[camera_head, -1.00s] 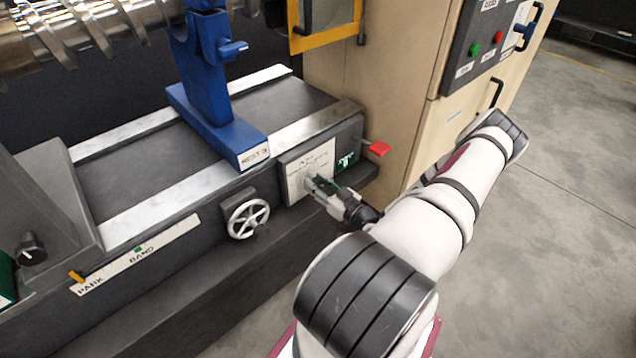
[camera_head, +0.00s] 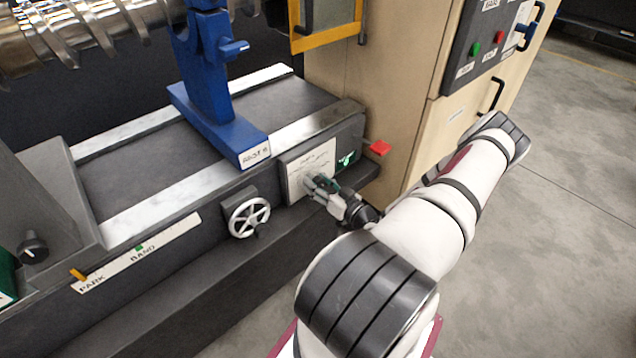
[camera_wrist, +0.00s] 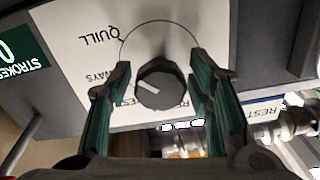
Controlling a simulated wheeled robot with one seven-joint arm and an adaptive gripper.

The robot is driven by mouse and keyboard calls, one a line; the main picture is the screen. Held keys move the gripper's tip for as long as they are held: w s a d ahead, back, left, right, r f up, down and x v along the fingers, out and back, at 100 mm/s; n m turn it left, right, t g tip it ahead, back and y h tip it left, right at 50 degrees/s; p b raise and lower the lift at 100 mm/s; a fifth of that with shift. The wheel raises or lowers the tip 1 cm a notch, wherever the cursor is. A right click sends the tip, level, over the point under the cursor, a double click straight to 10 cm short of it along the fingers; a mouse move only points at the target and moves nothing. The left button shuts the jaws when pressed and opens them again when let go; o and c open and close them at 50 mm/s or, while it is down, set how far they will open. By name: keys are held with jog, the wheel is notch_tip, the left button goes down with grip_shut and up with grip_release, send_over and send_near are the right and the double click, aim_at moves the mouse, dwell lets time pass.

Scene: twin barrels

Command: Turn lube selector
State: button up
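The lube selector is a dark faceted knob (camera_wrist: 160,88) with a white pointer mark, on a white plate (camera_wrist: 75,30) lettered QUILL, WAYS and REST, which appear upside down in the wrist view. The mark points left in that view. My gripper (camera_wrist: 159,64) is open, with one green-padded finger on each side of the knob. A narrow gap shows on the left; I cannot tell whether the right finger touches. In the head view my gripper (camera_head: 316,186) is at the plate (camera_head: 297,181) on the machine's front face and hides the knob.
A silver handwheel (camera_head: 249,217) is left of the plate. A green STROKES counter (camera_wrist: 22,50) and a red-ended lever (camera_head: 380,148) are on its other side. A beige cabinet (camera_head: 385,100) stands behind my arm. Grey floor is open at right.

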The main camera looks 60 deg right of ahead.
jog(key=shift+s, duration=0.1)
jog(key=v, duration=1.2)
dwell(0.5)
